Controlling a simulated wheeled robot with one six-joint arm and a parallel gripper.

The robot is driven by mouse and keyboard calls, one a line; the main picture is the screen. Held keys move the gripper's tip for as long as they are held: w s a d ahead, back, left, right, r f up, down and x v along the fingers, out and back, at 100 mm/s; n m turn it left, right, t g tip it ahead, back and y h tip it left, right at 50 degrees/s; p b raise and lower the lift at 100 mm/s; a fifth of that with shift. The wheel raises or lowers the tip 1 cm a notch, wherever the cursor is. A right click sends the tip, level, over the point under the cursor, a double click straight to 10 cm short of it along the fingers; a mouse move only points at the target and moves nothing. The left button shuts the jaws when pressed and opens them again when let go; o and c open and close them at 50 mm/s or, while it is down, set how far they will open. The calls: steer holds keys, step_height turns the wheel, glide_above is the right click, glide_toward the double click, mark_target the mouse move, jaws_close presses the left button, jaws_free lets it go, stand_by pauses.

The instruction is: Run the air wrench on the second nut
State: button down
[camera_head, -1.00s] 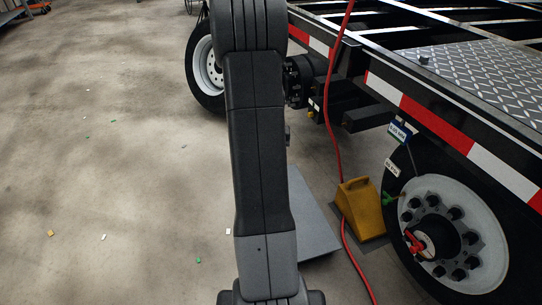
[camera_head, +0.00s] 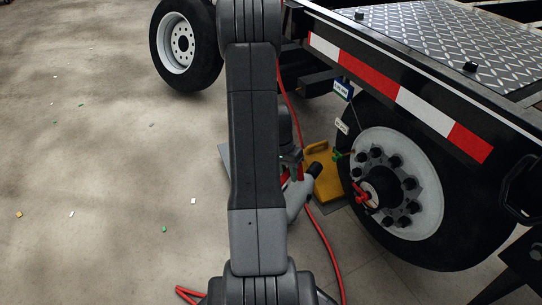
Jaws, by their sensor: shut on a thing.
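The near trailer wheel (camera_head: 428,205) stands at the right, with a white rim and a ring of several dark nuts (camera_head: 376,153) around its hub. I cannot tell which nut is the second. A red piece (camera_head: 361,194) sits at the hub. The grey and red air wrench (camera_head: 296,196) shows beside my arm, left of the wheel and apart from it. My gripper (camera_head: 291,165) is mostly hidden behind my arm; it is shut on the air wrench. The wrench's socket end is not clearly visible.
A yellow wheel chock (camera_head: 325,182) stands left of the near wheel. A red hose (camera_head: 328,250) runs over the floor. The trailer's striped side rail (camera_head: 415,105) overhangs the wheel. Another wheel (camera_head: 182,43) is farther back. The floor at left is mostly clear, with small scraps.

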steer(key=s+d+f+m+g+b, duration=0.3)
steer(key=s+d+f+m, duration=0.3)
steer(key=f, duration=0.4)
steer(key=shift+s+d+f, duration=0.25)
steer(key=shift+s+d, duration=0.3)
steer(key=shift+s, duration=0.45)
steer(key=shift+g, duration=0.3)
steer(key=shift+w+d+b, duration=0.1)
steer(key=shift+w+d, duration=0.25)
steer(key=shift+d, duration=0.5)
steer(key=shift+w+d+b, duration=0.15)
steer(key=shift+w+d, duration=0.2)
steer(key=shift+d, duration=0.45)
steer(key=shift+w+d+b, duration=0.1)
steer(key=shift+w+d, duration=0.25)
steer(key=shift+d, duration=0.5)
steer(key=shift+s+d+r, duration=0.15)
steer(key=shift+s+r, duration=0.1)
steer(key=shift+s, duration=0.05)
